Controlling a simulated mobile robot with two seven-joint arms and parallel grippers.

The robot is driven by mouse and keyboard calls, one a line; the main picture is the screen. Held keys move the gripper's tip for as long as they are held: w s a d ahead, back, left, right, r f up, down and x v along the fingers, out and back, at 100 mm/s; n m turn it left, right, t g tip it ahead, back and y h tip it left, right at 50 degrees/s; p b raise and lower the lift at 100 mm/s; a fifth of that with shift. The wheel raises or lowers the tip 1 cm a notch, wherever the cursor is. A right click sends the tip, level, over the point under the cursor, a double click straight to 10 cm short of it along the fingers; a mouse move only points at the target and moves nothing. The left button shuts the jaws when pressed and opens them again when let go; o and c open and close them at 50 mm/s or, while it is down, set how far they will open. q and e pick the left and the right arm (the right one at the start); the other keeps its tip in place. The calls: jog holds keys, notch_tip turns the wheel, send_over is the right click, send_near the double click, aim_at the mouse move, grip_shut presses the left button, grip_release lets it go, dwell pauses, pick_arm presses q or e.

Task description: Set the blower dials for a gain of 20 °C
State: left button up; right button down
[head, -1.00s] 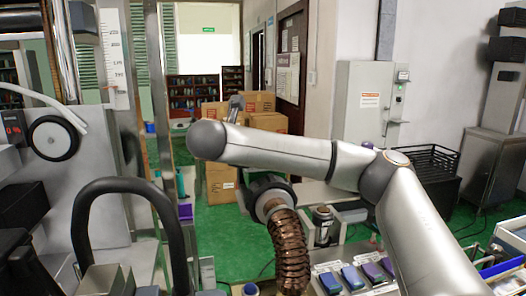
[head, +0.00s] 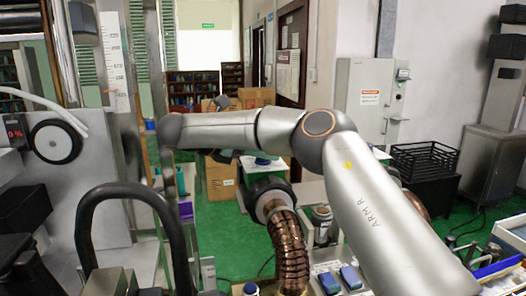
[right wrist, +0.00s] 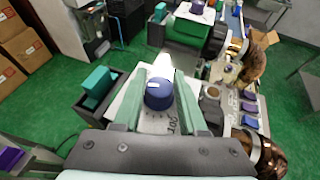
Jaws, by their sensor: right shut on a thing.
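A round blue dial (right wrist: 158,96) with a white pointer mark sits on a white marked plate (right wrist: 160,122) in the right wrist view. My right gripper (right wrist: 159,78) has its green fingers on either side of this dial and is shut on it. Dark figures show on the plate, but I cannot read the setting surely. A second, purple-blue dial (right wrist: 197,4) stands on a white plate on a green blower (right wrist: 188,30) farther off. A blue dial on a white plate (head: 274,170) also shows in the head view. My left gripper is not in view.
A copper-coloured hose (head: 292,255) with a black collar rises at centre. Blue blocks (head: 352,277) lie on the right bench. A black loop handle (head: 90,205) and grey machine stand at left. Cardboard boxes (head: 220,180) stand behind, on the green floor.

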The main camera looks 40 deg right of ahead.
jog(key=shift+f+m+g, duration=0.1)
jog(key=shift+m+g, duration=0.5)
jog(key=shift+g, duration=0.1)
jog(key=shift+f+m+g+y, duration=0.1)
jog(key=shift+m+g+y, duration=0.3)
jog(key=shift+c, duration=2.3)
grip_release()
jog(key=shift+r, duration=0.2)
